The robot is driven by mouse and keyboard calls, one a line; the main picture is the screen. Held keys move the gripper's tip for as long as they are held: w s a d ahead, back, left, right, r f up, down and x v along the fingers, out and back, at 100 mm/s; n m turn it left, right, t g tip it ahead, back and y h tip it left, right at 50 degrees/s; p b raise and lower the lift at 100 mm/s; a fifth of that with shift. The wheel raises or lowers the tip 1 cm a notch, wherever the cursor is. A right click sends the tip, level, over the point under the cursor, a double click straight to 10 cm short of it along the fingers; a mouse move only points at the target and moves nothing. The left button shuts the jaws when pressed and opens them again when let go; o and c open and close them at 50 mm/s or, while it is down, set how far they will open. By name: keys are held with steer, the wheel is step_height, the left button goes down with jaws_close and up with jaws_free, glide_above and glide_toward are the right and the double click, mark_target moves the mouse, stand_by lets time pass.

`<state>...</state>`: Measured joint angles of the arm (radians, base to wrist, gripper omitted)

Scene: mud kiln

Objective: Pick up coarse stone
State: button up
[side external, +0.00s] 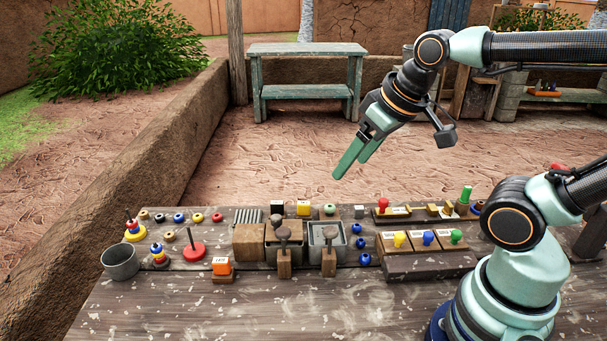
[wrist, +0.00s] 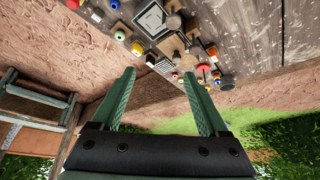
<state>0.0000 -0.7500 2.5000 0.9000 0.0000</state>
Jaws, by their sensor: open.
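My gripper (side external: 348,160) is open and empty, held in the air above and behind the table. In the wrist view its two green fingers (wrist: 159,76) stand apart with nothing between them. I cannot tell for sure which piece is the coarse stone. A small dark grey, rough-looking piece (side external: 276,219) sits behind the wooden blocks, beside a ribbed grey plate (side external: 247,216).
The weathered table (side external: 170,305) is crowded at its middle: wooden block (side external: 249,243), grey metal bin (side external: 316,253) with wooden-handled stampers in front, several blue balls (side external: 362,243), and boxes with coloured knobs (side external: 424,241). A grey cup (side external: 120,261) stands left. The front left is clear.

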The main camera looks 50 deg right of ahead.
steer(key=m+g, duration=0.6)
steer(key=m, duration=0.4)
glide_above(277, 203)
step_height(277, 203, down, 12)
step_height(277, 203, down, 11)
steer(key=shift+r, duration=0.1)
jaws_close()
